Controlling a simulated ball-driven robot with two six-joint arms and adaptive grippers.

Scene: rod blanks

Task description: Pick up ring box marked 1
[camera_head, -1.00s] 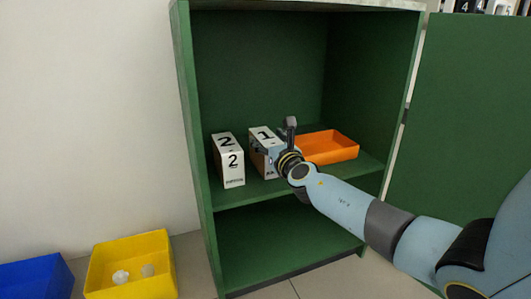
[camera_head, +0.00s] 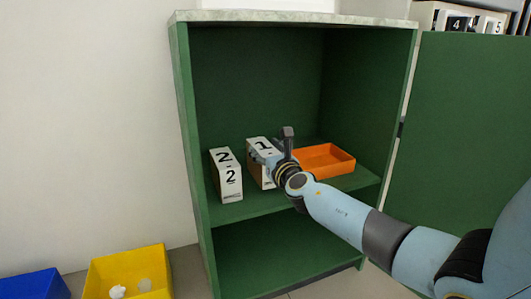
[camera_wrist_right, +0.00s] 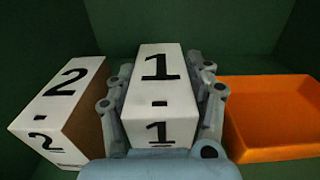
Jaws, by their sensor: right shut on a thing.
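The ring box marked 1 (camera_head: 262,146) is a white box with a black 1 on its top and front, standing on the middle shelf of the green cabinet. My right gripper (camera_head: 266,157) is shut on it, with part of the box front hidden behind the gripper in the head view. In the right wrist view the box marked 1 (camera_wrist_right: 158,95) stands upright between the two fingers of my right gripper (camera_wrist_right: 162,85), one on each side. My left gripper is not in view.
A white box marked 2 (camera_head: 226,175) stands close on the left. An orange tray (camera_head: 325,160) lies to the right on the same shelf (camera_head: 215,210). The green cabinet door (camera_head: 465,130) stands open. A yellow bin (camera_head: 130,280) and blue bin (camera_head: 35,285) are lower left.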

